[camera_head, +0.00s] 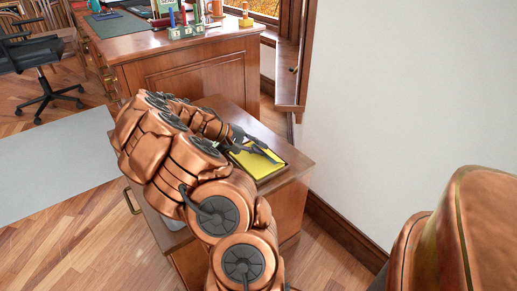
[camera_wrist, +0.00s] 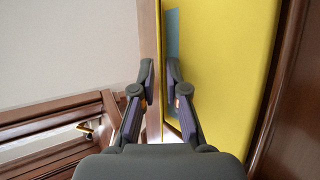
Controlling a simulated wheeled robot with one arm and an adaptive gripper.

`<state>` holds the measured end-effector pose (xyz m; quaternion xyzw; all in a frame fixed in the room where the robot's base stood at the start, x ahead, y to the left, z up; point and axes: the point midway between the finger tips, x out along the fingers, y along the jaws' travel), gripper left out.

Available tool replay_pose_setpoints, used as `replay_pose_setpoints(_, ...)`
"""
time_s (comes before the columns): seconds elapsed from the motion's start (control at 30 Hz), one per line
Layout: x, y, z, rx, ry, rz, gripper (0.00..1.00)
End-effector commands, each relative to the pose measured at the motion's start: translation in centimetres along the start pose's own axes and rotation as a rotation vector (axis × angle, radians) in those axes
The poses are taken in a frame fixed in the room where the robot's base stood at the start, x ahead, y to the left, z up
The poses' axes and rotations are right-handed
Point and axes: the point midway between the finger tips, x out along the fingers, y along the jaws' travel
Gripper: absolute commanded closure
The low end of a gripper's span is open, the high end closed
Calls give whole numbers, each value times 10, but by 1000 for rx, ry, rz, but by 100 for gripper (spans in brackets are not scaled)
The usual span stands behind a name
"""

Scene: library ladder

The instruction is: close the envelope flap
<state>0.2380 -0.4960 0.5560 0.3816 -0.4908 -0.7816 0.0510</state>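A large wooden desk (camera_head: 205,75) with books and small items stands behind the cabinet. A white wall (camera_head: 410,90) is close on the right. An office chair (camera_head: 40,60) stands far left. The wood floor and grey rug (camera_head: 50,165) at left are clear.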

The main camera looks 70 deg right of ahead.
Motion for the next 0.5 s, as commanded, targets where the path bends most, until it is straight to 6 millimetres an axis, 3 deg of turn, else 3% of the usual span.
replay_pose_setpoints(0.17,0,0,0,0,1,0,87)
replay_pose_setpoints(0.3,0,0,0,0,1,0,100)
replay_pose_setpoints(0.5,0,0,0,0,1,0,100)
